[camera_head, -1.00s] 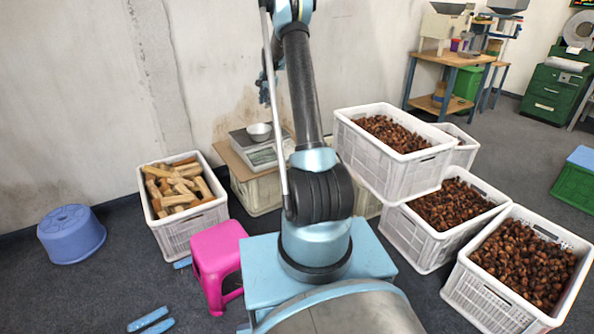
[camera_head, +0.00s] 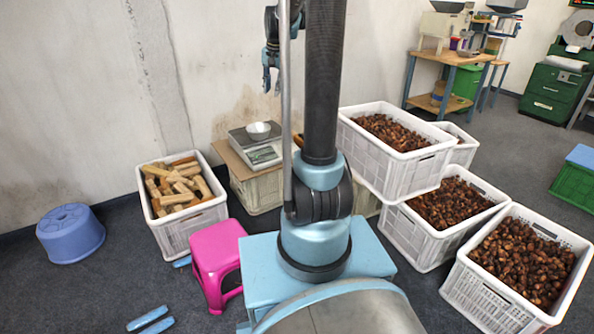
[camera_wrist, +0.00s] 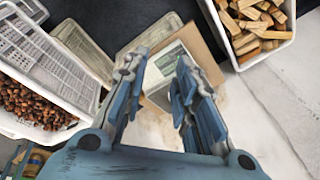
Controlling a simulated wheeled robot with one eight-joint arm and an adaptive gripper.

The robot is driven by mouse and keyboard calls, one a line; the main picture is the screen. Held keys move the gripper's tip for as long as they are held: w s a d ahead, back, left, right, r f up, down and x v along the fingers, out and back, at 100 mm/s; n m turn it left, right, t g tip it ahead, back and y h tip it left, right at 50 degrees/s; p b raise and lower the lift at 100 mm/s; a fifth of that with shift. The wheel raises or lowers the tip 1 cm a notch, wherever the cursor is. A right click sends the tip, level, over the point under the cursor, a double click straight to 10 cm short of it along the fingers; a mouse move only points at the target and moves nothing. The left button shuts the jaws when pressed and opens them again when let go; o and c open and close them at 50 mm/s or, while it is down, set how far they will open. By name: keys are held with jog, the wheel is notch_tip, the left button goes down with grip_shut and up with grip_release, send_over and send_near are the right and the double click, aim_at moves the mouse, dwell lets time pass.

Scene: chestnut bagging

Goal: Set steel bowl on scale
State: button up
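The steel bowl (camera_head: 258,131) is small and pale and sits upright on the scale's weighing plate. The scale (camera_head: 262,156) stands on a brown board over a pale crate near the wall. My gripper (camera_head: 271,88) hangs fingers down, above the bowl in the head view and clear of it. In the wrist view my gripper (camera_wrist: 160,62) has its fingers apart with nothing seen held between them. Part of the scale (camera_wrist: 167,60) shows between and beyond the fingers. I cannot make out the bowl in the wrist view.
A crate of wood pieces (camera_head: 191,220) stands left of the scale. Chestnut crates (camera_head: 398,180) are stacked to the right. A pink stool (camera_head: 217,250) and a blue stool (camera_head: 71,235) are on the floor. The wall is close behind the scale.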

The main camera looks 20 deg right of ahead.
jog(key=s+f+n, duration=0.2)
jog(key=s+n, duration=0.1)
jog(key=s, duration=1.7)
jog(key=s+f+n, duration=0.1)
jog(key=s+f, duration=0.4)
jog(key=s, duration=0.4)
jog(key=s+f+n, duration=0.2)
jog(key=s+f, duration=0.4)
jog(key=s, duration=0.4)
jog(key=shift+f+n+g+h, duration=0.25)
jog(key=shift+n+g+h, duration=0.05)
jog(key=shift+w, duration=0.1)
jog(key=shift+w+f, duration=0.2)
jog(key=shift+w, duration=0.3)
